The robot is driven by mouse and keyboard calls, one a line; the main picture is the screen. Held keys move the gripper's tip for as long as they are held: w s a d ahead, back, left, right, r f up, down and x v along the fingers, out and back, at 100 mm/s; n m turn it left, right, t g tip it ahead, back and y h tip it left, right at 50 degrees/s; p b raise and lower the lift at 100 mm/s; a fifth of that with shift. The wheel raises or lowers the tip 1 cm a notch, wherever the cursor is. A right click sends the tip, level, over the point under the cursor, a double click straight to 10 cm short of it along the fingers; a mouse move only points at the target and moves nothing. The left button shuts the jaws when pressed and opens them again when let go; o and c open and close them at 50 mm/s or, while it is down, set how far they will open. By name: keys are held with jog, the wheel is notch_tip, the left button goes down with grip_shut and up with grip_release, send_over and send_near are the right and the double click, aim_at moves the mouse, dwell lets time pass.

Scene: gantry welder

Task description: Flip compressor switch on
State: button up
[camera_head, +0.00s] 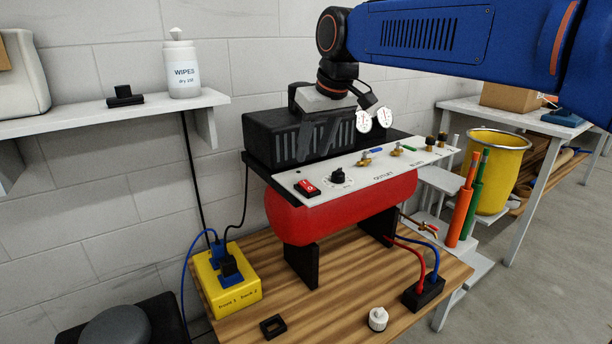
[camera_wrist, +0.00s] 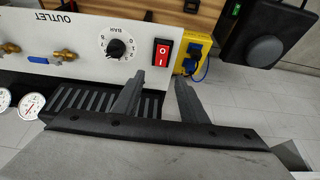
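The compressor has a red tank (camera_head: 340,206) under a white control panel (camera_head: 372,169). Its red rocker switch (camera_head: 306,187) sits in a black frame at the panel's left end. In the wrist view the switch (camera_wrist: 163,52) shows white marks, and I cannot tell which side is pressed in. My gripper (camera_head: 318,146) is over the black ribbed block behind the panel, above and right of the switch in the head view. In the wrist view its fingers (camera_wrist: 160,80) are spread, with nothing between them. The switch lies just beyond the fingertips there, apart from them.
A black knob (camera_head: 339,176), brass outlets (camera_head: 365,160) and two gauges (camera_head: 373,120) are near the switch. A yellow power box (camera_head: 231,283) with plugs and cables stands on the wooden table (camera_head: 335,285). A wall shelf (camera_head: 110,115) is at left. The space above the switch is free.

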aim_at(303, 181)
jog(key=x, duration=0.9)
jog(key=shift+f, duration=0.15)
jog(key=shift+c, duration=0.6)
